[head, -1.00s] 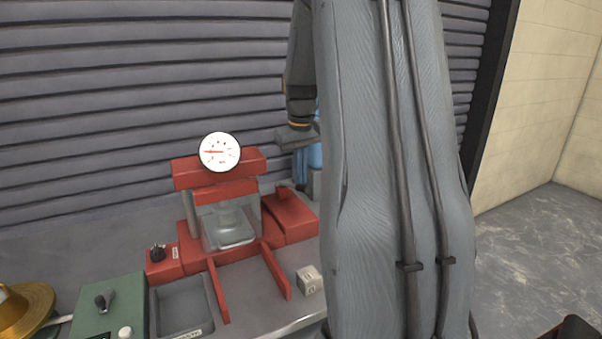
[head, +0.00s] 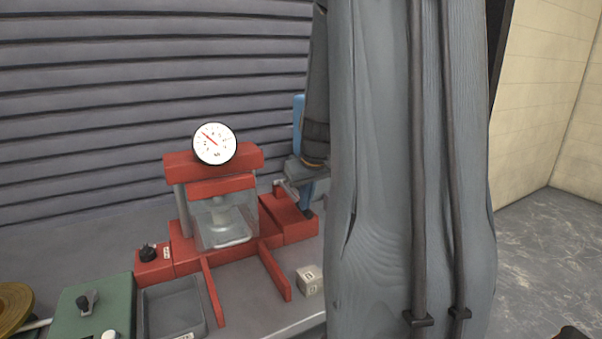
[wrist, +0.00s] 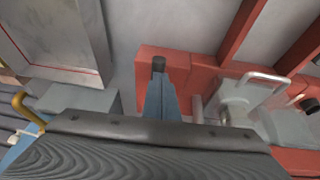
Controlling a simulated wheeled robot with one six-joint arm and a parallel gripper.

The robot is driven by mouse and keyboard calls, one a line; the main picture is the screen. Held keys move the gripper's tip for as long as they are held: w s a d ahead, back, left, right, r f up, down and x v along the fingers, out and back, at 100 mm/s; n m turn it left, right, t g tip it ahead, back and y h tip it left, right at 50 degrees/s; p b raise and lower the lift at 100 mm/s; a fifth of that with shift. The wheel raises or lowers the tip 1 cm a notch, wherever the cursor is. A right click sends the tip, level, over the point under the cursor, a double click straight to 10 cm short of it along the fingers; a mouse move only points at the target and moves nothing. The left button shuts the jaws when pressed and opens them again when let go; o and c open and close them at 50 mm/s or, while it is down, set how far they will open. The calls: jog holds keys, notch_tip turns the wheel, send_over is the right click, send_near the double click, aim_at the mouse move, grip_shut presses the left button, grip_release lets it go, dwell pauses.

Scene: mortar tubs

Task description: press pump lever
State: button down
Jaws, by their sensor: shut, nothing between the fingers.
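The red press (head: 212,160) stands on the bench in the head view, with a clear guard and a round white gauge (head: 214,144) on top. The gauge needle points to the upper left. The red pump block (head: 284,222) is attached at the press's right side and also shows in the wrist view (wrist: 150,52). My gripper (head: 308,212) is shut and empty, pointing down over the pump block; its dark tip also shows in the wrist view (wrist: 158,64). A grey rod (wrist: 197,108) lies beside the fingers. My gripper hides most of the lever area; contact is unclear.
A small pale cube (head: 309,281) sits right of the press's front rails. A grey tray (head: 172,308) and a green control box (head: 95,305) stand at the front left. A ribbed grey wall (head: 90,110) is close behind.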

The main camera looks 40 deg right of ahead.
jog(key=shift+s+a+f, duration=0.15)
jog(key=shift+s+f, duration=0.1)
jog(key=shift+f, duration=0.4)
jog(key=shift+a+f, duration=0.1)
jog(key=shift+f, duration=0.05)
jog(key=p+v, duration=0.1)
jog(key=v, duration=1.3)
jog(key=shift+p, duration=0.35)
jog(key=shift+a, duration=0.1)
dwell(0.7)
jog(key=w+d+r+g+b, duration=0.1)
jog(key=w+d+r+g, duration=0.1)
jog(key=w+r, duration=0.7)
jog(key=shift+d+r+g+y, duration=0.15)
jog(key=shift+r+g+y, duration=0.2)
jog(key=shift+r, duration=0.6)
